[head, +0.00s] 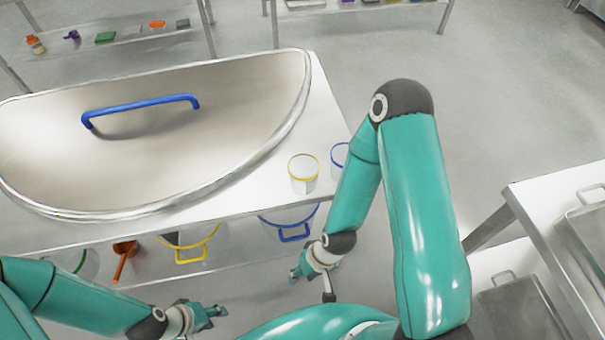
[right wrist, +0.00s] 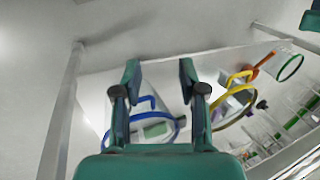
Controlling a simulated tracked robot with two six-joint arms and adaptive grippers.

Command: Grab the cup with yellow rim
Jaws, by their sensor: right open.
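The cup with yellow rim (head: 303,172) stands upright on the white table near its right edge. It is pale and looks empty. A similar cup with blue rim (head: 339,154) stands just right of it, partly hidden by my right arm. My right gripper (head: 298,272) is low in front of the table's front edge, below and apart from the yellow-rimmed cup. In the right wrist view it (right wrist: 160,76) is open with nothing between its fingers. My left gripper (head: 214,315) is at the bottom of the head view, far from the cups; its jaws are too small to judge.
A large metal lid with blue handle (head: 140,108) fills most of the table. The shelf below holds a yellow-handled bucket (head: 190,250), a blue-handled bucket (head: 292,228) and an orange scoop (head: 123,258). A side table with metal pans (head: 560,210) stands at right.

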